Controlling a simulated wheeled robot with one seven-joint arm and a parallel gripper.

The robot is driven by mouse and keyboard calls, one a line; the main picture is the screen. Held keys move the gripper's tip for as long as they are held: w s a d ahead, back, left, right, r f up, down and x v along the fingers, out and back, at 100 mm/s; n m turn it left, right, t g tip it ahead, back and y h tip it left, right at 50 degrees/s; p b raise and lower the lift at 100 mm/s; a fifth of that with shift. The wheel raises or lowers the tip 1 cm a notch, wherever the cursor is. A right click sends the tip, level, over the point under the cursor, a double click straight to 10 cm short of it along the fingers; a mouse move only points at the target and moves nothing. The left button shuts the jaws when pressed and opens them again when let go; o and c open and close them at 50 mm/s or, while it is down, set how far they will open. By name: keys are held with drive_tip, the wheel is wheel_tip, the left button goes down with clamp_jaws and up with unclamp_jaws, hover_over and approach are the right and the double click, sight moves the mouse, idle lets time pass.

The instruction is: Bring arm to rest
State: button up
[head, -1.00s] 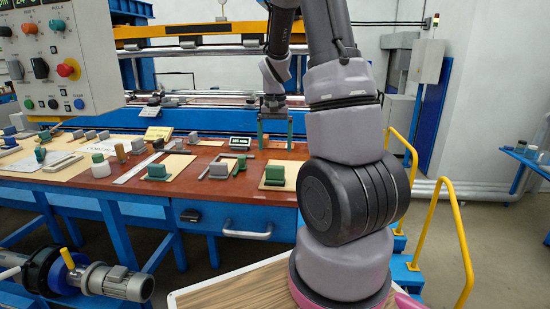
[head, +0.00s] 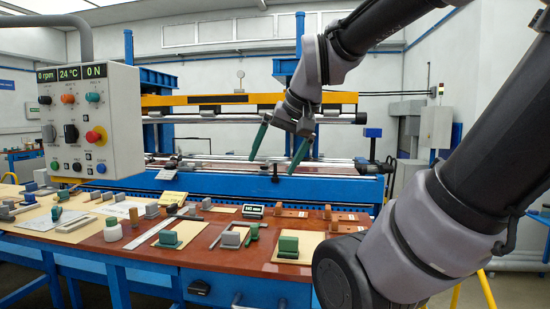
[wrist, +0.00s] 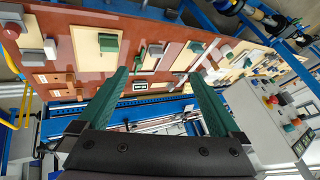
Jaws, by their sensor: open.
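My gripper (head: 278,167) is open and empty in the head view. My arm rises from the lower right of the head view, folded over at the top right.
The table carries several small blocks, including a green block on a board (head: 288,245), a white bottle (head: 112,229) and a small display (head: 252,211). A control panel (head: 92,120) hangs at left. The blue winder (head: 340,183) stands behind the table.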

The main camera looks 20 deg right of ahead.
drive_tip(key=shift+s+a+r+t, duration=0.15)
drive_tip(key=shift+s+a+t, duration=0.15)
drive_tip(key=shift+s, duration=0.45)
idle(0.8)
